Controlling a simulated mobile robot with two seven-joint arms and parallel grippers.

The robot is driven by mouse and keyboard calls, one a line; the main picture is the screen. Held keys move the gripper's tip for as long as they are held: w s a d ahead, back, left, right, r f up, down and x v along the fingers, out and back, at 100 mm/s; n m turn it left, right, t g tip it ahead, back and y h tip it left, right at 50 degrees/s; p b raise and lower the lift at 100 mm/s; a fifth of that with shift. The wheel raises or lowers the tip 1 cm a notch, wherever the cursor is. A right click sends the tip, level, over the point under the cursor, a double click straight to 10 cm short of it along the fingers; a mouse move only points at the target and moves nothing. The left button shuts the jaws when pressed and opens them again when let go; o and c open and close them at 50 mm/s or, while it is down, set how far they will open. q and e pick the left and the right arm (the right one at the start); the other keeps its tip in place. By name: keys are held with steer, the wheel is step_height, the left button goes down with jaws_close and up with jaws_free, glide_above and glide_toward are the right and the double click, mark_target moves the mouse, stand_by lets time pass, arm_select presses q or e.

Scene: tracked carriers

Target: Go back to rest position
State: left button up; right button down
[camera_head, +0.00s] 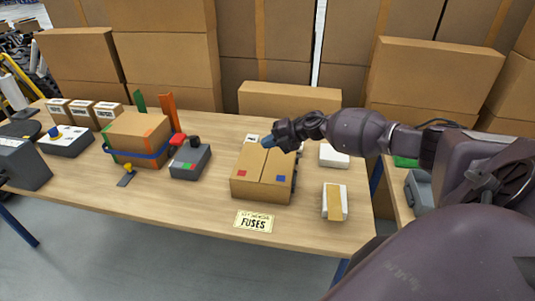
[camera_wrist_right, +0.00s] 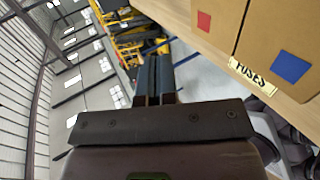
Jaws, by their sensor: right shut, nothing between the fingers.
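My right arm comes in from the right in the head view. Its gripper (camera_head: 268,142) is shut and empty, above the back right part of the cardboard box with red and blue squares (camera_head: 262,176). I cannot tell whether the fingertips touch the box. In the right wrist view the two dark fingers (camera_wrist_right: 153,78) are together with nothing between them. The same box (camera_wrist_right: 219,20) shows at the upper right there. My left gripper is not in view.
The wooden table (camera_head: 200,215) also holds a strapped cardboard box (camera_head: 139,130), a grey device (camera_head: 190,162), a FUSES label (camera_head: 253,221) and a white block with a tan top (camera_head: 334,202). Large cartons (camera_head: 435,75) stand behind. The front strip of table is mostly clear.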

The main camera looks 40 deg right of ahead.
steer(key=shift+r, duration=2.05)
steer(key=shift+a, duration=0.1)
steer(key=shift+w, duration=0.1)
